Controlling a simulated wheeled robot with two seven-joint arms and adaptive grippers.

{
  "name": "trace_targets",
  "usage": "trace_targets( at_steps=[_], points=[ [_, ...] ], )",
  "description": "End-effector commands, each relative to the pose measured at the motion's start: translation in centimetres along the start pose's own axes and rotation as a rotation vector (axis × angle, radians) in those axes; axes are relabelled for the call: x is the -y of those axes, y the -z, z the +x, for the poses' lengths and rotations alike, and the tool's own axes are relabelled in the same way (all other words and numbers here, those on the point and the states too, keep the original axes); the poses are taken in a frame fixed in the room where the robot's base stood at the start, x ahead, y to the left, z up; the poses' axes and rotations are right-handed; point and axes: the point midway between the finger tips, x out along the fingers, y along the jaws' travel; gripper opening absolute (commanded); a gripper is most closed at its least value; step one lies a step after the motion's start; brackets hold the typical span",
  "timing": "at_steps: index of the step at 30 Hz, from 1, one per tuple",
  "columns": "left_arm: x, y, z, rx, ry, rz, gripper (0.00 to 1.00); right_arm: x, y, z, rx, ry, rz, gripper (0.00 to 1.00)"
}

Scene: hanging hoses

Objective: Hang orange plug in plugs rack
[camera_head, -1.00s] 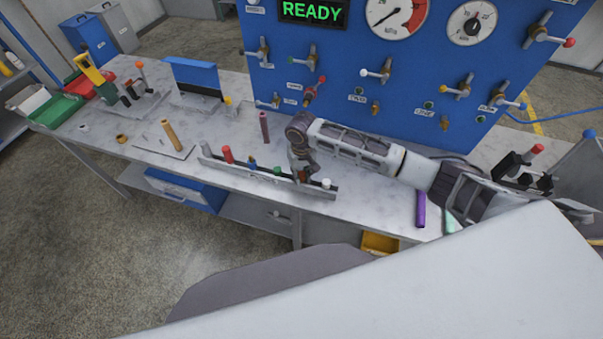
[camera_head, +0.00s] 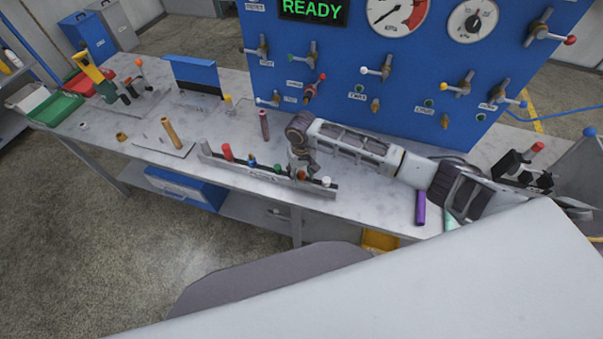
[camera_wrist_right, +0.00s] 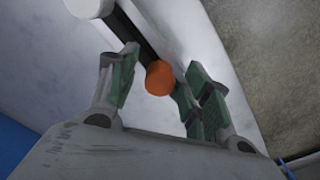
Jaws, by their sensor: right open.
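The plugs rack (camera_head: 265,179) is a long low rail along the front of the workbench. The orange plug (camera_head: 302,174) sits at the rack toward its right end, beneath my right gripper (camera_head: 303,168). In the right wrist view the orange plug (camera_wrist_right: 160,78) shows as a round end between the two green-padded fingers (camera_wrist_right: 158,92), beside the rack's dark strip (camera_wrist_right: 138,32). The fingers are spread, with a gap visible on the left side; contact on the right is unclear. The plug's lower part is hidden. My left gripper is not in view.
A white plug (camera_head: 326,182) stands close right of the gripper; red (camera_head: 227,152), blue and green plugs stand to its left in the rack. A blue valve panel (camera_head: 400,95) rises behind. A purple cylinder (camera_head: 420,208) is at the right front edge.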

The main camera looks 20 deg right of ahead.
Motion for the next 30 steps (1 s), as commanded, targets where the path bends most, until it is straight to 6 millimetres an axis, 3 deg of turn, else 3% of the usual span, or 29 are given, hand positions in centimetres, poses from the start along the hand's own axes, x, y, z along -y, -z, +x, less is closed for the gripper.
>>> trace_targets(
  at_steps=[8, 14, 30],
  points=[
    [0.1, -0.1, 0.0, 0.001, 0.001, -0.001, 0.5, 0.0, 0.0, -0.3, 0.0, 0.0, 0.0, 0.49],
    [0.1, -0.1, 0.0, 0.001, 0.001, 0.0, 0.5, 0.0, 0.1, -1.6, -0.001, 0.002, 0.0, 0.49],
    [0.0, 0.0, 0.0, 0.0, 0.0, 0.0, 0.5, 0.0, 0.0, -9.2, -0.002, 0.001, 0.0, 0.49]
  ],
)
